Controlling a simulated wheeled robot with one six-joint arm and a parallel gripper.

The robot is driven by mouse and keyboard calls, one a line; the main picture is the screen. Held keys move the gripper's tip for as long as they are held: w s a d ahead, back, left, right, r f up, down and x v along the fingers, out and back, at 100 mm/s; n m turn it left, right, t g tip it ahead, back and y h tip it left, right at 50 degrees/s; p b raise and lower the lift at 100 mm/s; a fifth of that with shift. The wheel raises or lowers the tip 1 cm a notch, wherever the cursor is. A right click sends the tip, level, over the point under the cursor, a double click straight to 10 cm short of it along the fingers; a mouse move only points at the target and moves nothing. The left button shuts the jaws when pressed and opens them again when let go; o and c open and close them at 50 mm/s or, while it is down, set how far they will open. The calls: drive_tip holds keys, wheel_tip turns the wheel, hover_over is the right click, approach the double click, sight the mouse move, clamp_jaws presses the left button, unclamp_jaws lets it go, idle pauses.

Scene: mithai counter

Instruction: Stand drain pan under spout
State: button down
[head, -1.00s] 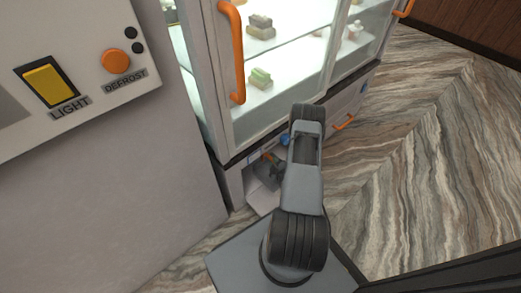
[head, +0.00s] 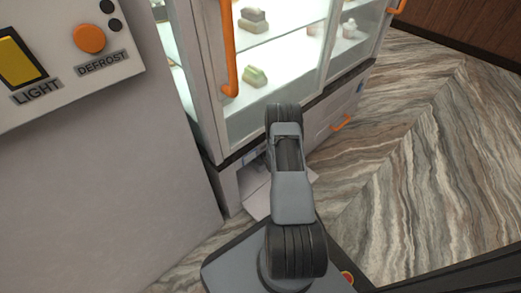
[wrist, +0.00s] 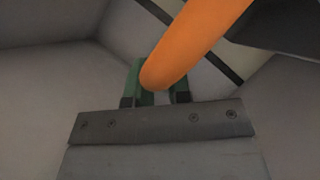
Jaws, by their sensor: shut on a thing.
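In the wrist view my gripper (wrist: 157,90) has green fingers closed around the lower end of a thick orange bar (wrist: 195,43). The bar slants up to the right, out of the frame. A dark piece (wrist: 285,25) shows at the upper right; I cannot tell whether it joins the bar. In the head view my gripper is hidden behind my arm, low at the display case's base. I cannot make out a drain pan or a spout for certain in either view.
The glass display case (head: 222,115) has an orange door handle (head: 229,55) and a smaller orange handle (head: 341,123) low down. A pale opening or panel (head: 255,190) shows at its base. A grey control panel (head: 60,75) stands left. Patterned floor (head: 430,150) is clear at right.

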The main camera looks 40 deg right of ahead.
wheel_tip(320, 180, down, 3)
drive_tip(key=shift+s+r+b, duration=0.1)
drive_tip(key=shift+r+b, duration=0.1)
drive_tip(key=shift+b, duration=0.2)
drive_tip(key=shift+f, duration=0.1)
drive_tip(key=c, duration=1.1)
unclamp_jaws()
drive_tip(key=shift+o, duration=0.2)
drive_tip(key=p+v, duration=0.5)
drive_tip(key=v, duration=0.7)
drive_tip(key=shift+p, duration=0.3)
